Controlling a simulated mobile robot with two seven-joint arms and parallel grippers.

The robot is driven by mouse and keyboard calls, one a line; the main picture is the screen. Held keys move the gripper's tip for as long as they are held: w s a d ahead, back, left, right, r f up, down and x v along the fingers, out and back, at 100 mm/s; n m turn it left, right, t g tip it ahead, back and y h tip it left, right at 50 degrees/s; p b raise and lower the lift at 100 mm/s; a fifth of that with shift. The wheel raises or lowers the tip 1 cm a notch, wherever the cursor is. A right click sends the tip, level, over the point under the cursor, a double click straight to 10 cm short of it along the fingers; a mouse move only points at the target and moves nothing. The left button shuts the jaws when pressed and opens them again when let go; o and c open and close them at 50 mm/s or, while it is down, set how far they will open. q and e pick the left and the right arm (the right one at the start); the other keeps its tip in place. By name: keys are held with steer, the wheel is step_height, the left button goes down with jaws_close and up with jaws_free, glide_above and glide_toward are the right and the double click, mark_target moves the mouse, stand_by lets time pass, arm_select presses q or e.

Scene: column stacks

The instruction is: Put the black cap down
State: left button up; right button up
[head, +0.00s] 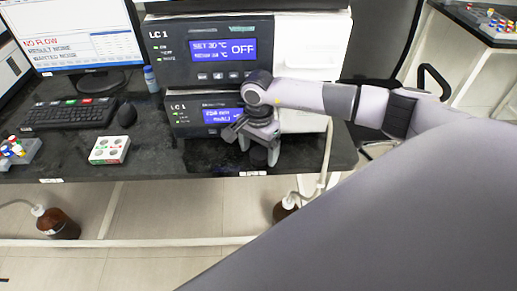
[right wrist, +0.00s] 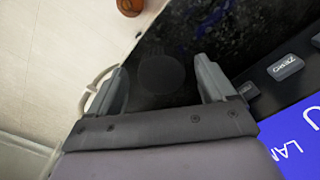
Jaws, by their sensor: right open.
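My right gripper (head: 259,154) is low over the front edge of the black bench, in front of the lower LC 1 unit. In the right wrist view its two fingers (right wrist: 162,85) are spread apart. A dark round shape, which looks like the black cap (right wrist: 160,74), shows between the fingers against the dark bench top. It appears apart from both fingers. The cap cannot be made out in the head view, where the gripper covers that spot. My left gripper is not in view.
The LC 1 units (head: 205,78) stand close behind the gripper. The bench's front edge (head: 215,175) is just below it. A white block with round wells (head: 109,150), a mouse (head: 127,115) and a keyboard (head: 70,114) lie to the left. Brown bottles (head: 57,224) stand on the floor.

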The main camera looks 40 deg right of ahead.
mark_target(257, 155)
step_height(257, 155, up, 7)
steer(key=shift+f, duration=0.15)
steer(key=shift+s+a, duration=0.1)
steer(key=shift+a, duration=0.25)
steer(key=s+a+f+m+g+y, duration=0.1)
steer(key=s+a+f+y, duration=0.15)
steer(key=a, duration=0.25)
steer(key=s+a+f+y, duration=0.1)
steer(key=a+y, duration=0.2)
steer(key=a, duration=0.3)
steer(key=s+a+r+m+t+y, duration=0.2)
steer(key=a+r+m+y, duration=0.1)
steer(key=a+m+y, duration=0.4)
steer(key=s+a+r+m+t+y, duration=0.25)
steer(key=a+r+m+y, duration=0.2)
steer(key=a+m, duration=0.3)
steer(key=w+d+f+m+t+h, duration=0.1)
steer(key=d+f+m+t+h, duration=0.4)
steer(key=m, duration=0.9)
steer(key=d+f+m+t+h, duration=0.35)
steer(key=m+t, duration=0.45)
steer(key=m, duration=0.6)
steer(key=s+d+f+m+g+h, duration=0.6)
steer(key=s+d+f+m, duration=0.2)
steer(key=s+f+m, duration=0.3)
step_height(257, 155, down, 2)
steer(key=shift+s+d+f+m, duration=0.15)
steer(key=shift+m, duration=0.5)
